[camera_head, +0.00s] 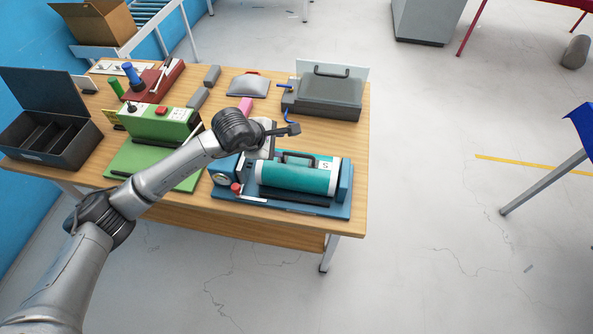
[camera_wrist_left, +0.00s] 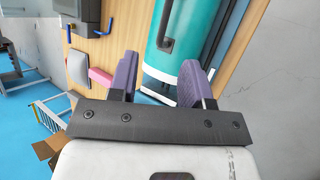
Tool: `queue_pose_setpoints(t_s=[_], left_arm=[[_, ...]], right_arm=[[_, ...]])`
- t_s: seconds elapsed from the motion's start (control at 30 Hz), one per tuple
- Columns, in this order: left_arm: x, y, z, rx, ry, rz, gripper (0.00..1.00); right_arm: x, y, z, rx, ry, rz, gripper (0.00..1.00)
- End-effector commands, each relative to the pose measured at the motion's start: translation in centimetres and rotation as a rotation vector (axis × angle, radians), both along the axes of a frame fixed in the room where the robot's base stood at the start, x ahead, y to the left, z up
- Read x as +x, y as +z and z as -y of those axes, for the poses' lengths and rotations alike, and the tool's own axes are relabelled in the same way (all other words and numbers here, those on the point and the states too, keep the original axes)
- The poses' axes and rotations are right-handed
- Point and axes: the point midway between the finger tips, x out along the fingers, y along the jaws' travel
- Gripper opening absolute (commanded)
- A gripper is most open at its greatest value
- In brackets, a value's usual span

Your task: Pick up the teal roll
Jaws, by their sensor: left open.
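The teal roll (camera_head: 292,177) lies in a blue cradle (camera_head: 300,208) at the front right of the wooden table. It has a dark handle on top and a white label at its right end. My left gripper (camera_head: 272,142) is just behind and above the roll's left part; its fingers are mostly hidden in the head view. In the left wrist view the gripper (camera_wrist_left: 158,76) is open and empty. The roll (camera_wrist_left: 187,35) and its handle (camera_wrist_left: 166,42) show beyond the fingertips, apart from them. My right gripper is not in view.
A green machine (camera_head: 158,125) stands left of the cradle, under my left forearm. An open black box (camera_head: 40,155) is at the table's left end. A grey case (camera_head: 325,97) and a pink block (camera_head: 246,106) lie behind.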

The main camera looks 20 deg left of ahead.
Motion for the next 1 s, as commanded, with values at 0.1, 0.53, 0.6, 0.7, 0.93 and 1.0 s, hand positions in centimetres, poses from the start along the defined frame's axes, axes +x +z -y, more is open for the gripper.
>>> queue_pose_setpoints(t_s=[0.1,0.53,0.6,0.7,0.93,1.0], left_arm=[[-0.4,-0.6,-0.3,0.056,-0.034,-0.026,0.45],[3.1,-5.7,1.4,0.065,-0.054,-0.019,0.45],[3.6,-6.4,1.6,0.064,-0.053,-0.017,0.45],[4.0,-7.0,1.8,0.065,-0.054,-0.017,0.45],[4.5,-7.8,2.1,0.063,-0.054,-0.017,0.45],[4.9,-8.5,2.4,0.062,-0.054,-0.019,0.45]], right_arm=[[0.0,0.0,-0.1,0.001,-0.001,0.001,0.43],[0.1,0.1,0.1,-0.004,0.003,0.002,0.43],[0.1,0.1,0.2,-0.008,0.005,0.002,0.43],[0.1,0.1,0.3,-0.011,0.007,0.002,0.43],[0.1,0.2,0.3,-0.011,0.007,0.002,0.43],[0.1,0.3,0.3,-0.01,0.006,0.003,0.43]])
